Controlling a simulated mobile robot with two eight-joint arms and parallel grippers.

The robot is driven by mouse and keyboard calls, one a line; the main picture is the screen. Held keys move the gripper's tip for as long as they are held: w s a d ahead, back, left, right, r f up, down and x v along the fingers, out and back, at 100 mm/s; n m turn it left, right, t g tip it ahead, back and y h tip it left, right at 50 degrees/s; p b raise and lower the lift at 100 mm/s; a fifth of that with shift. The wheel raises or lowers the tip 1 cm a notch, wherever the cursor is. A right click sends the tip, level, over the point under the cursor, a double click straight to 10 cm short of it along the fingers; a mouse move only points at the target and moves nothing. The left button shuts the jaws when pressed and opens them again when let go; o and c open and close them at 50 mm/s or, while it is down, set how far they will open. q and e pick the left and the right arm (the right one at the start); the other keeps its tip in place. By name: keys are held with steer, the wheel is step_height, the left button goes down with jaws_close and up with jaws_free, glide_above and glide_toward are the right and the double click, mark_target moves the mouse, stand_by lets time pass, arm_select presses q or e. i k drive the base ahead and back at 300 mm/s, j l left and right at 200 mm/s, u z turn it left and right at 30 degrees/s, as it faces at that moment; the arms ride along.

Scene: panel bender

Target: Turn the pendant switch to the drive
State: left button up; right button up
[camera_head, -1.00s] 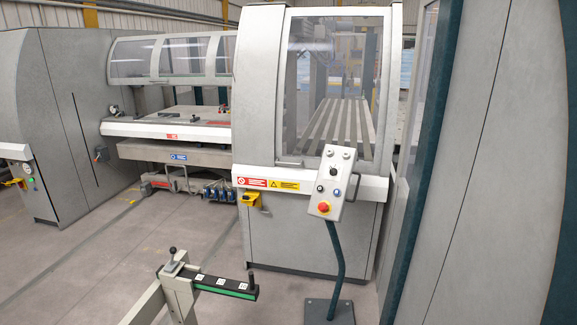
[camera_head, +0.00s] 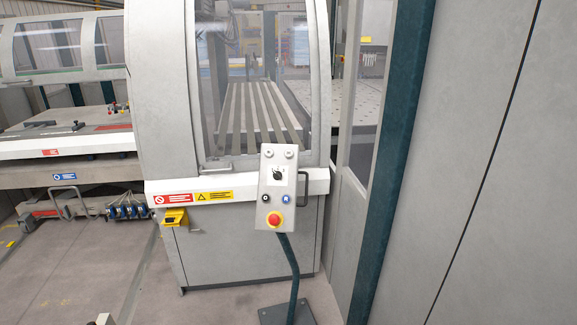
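The pendant (camera_head: 265,213) is a light grey box on a bent dark teal post (camera_head: 291,268). It stands in front of the machine, near the middle of the view. Its black rotary switch (camera_head: 278,174) sits in the upper part of the face, with small markings too small to read. Two small round fittings are above the switch.
The grey machine cabinet (camera_head: 225,258) with a clear window stands right behind the pendant. A teal pillar (camera_head: 390,170) and large grey panels (camera_head: 490,180) close off the right side. A yellow foot-pedal-like part (camera_head: 175,217) hangs at left. Floor is open at lower left.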

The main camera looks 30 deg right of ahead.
mark_target(277, 175)
steer(key=i+l+z, duration=0.1)
steer(key=i+z, duration=0.2)
steer(key=z, duration=0.2)
steer(key=i+z, duration=0.3)
steer(key=z, duration=0.15)
steer(key=i+j+z, duration=0.1)
steer(key=i+z, duration=0.2)
steer(key=z, duration=0.2)
